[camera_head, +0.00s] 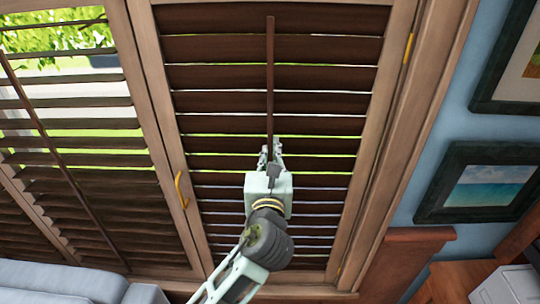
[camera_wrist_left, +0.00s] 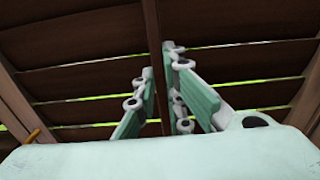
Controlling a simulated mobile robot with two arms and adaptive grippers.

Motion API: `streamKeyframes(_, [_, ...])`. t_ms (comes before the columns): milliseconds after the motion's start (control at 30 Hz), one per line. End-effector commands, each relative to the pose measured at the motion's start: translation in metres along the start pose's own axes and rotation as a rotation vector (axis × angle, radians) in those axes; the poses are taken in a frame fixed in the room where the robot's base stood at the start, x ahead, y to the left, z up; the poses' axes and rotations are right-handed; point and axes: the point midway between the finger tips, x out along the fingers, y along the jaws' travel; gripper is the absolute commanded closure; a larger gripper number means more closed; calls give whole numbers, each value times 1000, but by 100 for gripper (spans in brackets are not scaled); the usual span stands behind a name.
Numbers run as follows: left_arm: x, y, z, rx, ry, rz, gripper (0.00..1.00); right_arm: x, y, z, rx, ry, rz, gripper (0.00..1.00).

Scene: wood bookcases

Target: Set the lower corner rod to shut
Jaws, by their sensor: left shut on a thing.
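A thin dark upright rod (camera_head: 270,75) runs down the middle of the slats of the right-hand shutter panel. My left gripper (camera_head: 271,150) is shut on this rod partway down, below its free top end. In the left wrist view the rod (camera_wrist_left: 153,30) passes between the two fingers (camera_wrist_left: 161,80). The dark slats (camera_head: 215,78) of this panel lie nearly flat against each other, with thin bright gaps between them. The rod's lower part is hidden behind my gripper and arm. My right gripper is not in view.
A second panel at left has a similar rod (camera_head: 40,125) and wider gaps between slats. A yellow handle (camera_head: 181,190) sits on the frame between them. Framed pictures (camera_head: 485,185) hang on the right wall. A grey-blue sofa (camera_head: 60,283) stands at bottom left.

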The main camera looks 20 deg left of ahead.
Motion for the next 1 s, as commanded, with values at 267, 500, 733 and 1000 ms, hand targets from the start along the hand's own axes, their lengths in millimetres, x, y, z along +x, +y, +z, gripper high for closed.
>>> streamKeyframes(267, [2,0,7,0,-9,0,100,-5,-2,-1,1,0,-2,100])
streamKeyframes(500, [2,0,7,-1,-9,0,78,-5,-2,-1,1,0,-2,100])
streamKeyframes(733, [2,0,5,0,-4,0,71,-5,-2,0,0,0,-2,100])
streamKeyframes(1000, [-8,0,4,0,-1,0,71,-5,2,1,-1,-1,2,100])
